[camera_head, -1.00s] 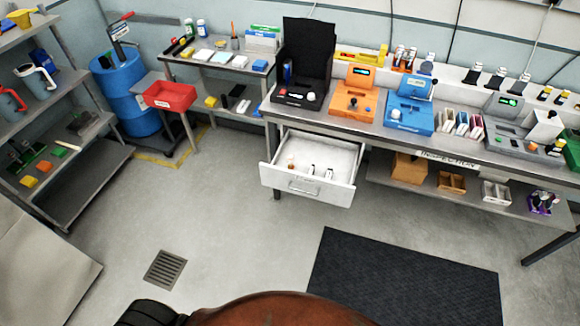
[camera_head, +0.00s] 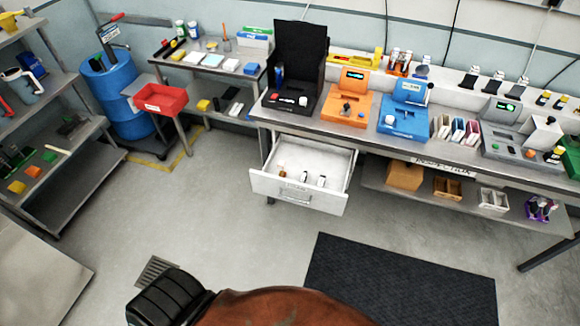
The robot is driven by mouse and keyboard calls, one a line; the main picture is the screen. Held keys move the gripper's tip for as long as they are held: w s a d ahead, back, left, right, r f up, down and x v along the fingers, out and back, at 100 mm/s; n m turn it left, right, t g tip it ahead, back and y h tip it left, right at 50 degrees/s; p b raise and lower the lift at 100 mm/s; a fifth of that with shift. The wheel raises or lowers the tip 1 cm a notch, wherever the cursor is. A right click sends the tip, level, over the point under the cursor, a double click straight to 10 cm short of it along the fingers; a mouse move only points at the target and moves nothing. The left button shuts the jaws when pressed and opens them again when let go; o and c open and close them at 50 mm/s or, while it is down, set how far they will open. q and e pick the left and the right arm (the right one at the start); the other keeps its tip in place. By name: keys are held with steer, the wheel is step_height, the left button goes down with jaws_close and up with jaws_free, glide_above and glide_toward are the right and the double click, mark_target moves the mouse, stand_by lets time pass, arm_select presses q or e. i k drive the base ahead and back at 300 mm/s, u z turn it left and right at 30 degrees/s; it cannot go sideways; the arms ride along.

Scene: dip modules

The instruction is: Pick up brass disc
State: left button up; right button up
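I cannot make out a brass disc with certainty. The open white drawer (camera_head: 263,183) under the long bench holds several small items. One is a small brownish piece (camera_head: 281,172) on its left side, and the others are dark and white pieces, too small to identify. Neither of my grippers is in view. Only a black part of mine and my red-brown body show at the bottom edge.
The bench (camera_head: 275,122) carries a black unit (camera_head: 298,60), an orange unit (camera_head: 345,105) and a blue unit (camera_head: 403,122). A red bin (camera_head: 160,99) and a blue barrel (camera_head: 118,95) stand at the left. Open floor and a dark mat (camera_head: 400,285) lie in front.

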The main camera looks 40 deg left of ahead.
mark_target(282, 165)
steer(key=i, duration=1.2)
steer(key=u, duration=0.05)
